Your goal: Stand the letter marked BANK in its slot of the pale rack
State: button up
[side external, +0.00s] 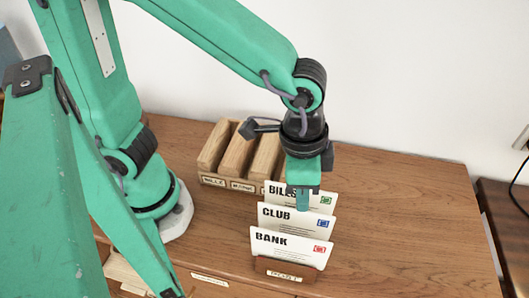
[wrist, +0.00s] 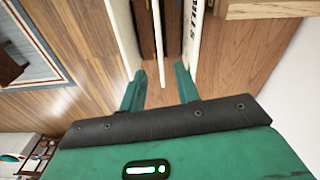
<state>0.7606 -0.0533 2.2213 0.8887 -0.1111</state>
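The white BANK letter (side external: 288,250) stands at the front of a dark brown holder (side external: 285,270) labelled POST. The CLUB letter (side external: 300,222) stands behind it, and the BILLS letter (side external: 325,198) is at the back. My gripper (side external: 303,203) points down over the holder, near the BILLS and CLUB letters and behind BANK. In the wrist view my gripper (wrist: 159,80) is open, with the middle letter's edge (wrist: 158,45) between its fingers. The pale rack (side external: 212,180) stands behind the letters to the left, with wooden dividers and labelled slots. Its right end is hidden by my gripper and the letters.
The brown wooden tabletop (side external: 400,220) is clear to the right of the letters. A white wall rises behind it. A dark surface with a cable lies past the right edge. In the wrist view a patterned rug (wrist: 40,45) shows on the floor.

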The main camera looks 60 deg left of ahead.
jog(key=m, duration=0.2)
send_over(300, 248)
notch_tip(300, 248, down, 3)
jog(key=shift+w+a+f+g+y, duration=0.1)
jog(key=shift+g+y, duration=0.2)
jog(key=shift+g, duration=0.1)
jog(key=shift+f, duration=1.3)
jog(key=shift+f, duration=0.1)
jog(key=shift+f, duration=2.5)
grip_shut()
